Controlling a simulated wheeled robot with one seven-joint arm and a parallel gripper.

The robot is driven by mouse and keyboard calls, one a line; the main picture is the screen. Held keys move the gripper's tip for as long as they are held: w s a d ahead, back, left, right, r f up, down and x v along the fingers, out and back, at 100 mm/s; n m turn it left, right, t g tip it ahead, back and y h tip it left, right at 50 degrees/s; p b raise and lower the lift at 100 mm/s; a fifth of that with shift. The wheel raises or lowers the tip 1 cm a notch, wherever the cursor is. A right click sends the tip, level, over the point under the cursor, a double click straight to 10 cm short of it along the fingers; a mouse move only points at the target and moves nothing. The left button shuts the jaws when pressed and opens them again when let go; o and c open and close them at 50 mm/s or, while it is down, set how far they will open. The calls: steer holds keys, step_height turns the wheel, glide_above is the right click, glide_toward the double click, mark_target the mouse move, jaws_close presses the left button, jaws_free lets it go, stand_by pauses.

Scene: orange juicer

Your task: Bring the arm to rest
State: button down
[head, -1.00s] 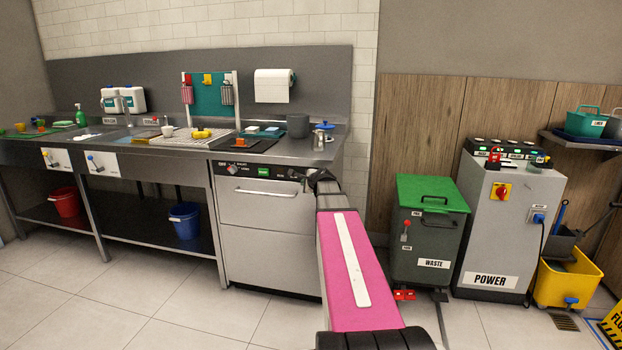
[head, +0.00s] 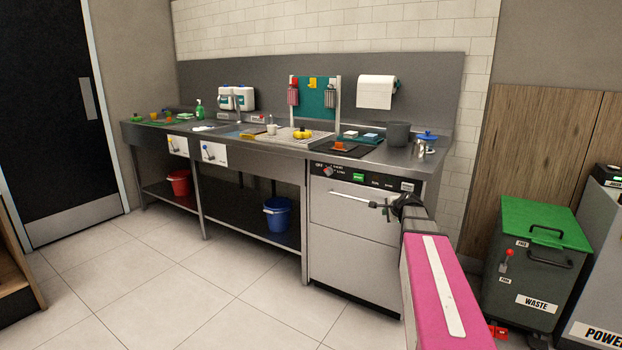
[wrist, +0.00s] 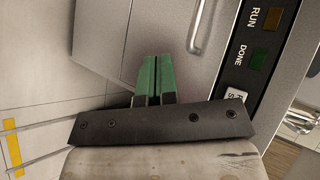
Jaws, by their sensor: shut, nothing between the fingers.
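My arm (head: 437,275), with its pink link and white strip, reaches forward from the lower right of the head view. My gripper (head: 396,206) is at its far end, in front of the upper right front of the steel under-counter machine (head: 348,245). In the wrist view, the green fingers of my gripper (wrist: 153,68) lie side by side, shut with nothing between them. The machine's front fills much of that view, with its bar handle (wrist: 197,25) above and right of the fingers. I cannot tell whether the gripper touches the machine.
The steel counter (head: 232,140) carries several items, including a grey pot (head: 398,134) and a drying rack (head: 290,138). Red (head: 180,183) and blue (head: 277,214) buckets stand on the lower shelf. A green-lidded waste bin (head: 535,265) stands right of my arm. The tiled floor (head: 150,285) at left is clear.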

steer(key=s+a+f+n+g, duration=0.3)
steer(key=s+a+f+n, duration=0.2)
steer(key=s, duration=0.4)
steer(key=s+a+f+n+g+h, duration=0.1)
steer(key=s+a+f+n+g, duration=0.3)
steer(key=s, duration=0.6)
steer(key=s+a+f+n+g+h, duration=0.1)
steer(key=s+a+f+n+g, duration=0.2)
steer(key=s+a+f+n, duration=0.4)
step_height(320, 180, down, 3)
steer(key=shift+s+g, duration=0.4)
steer(key=shift+s, duration=0.85)
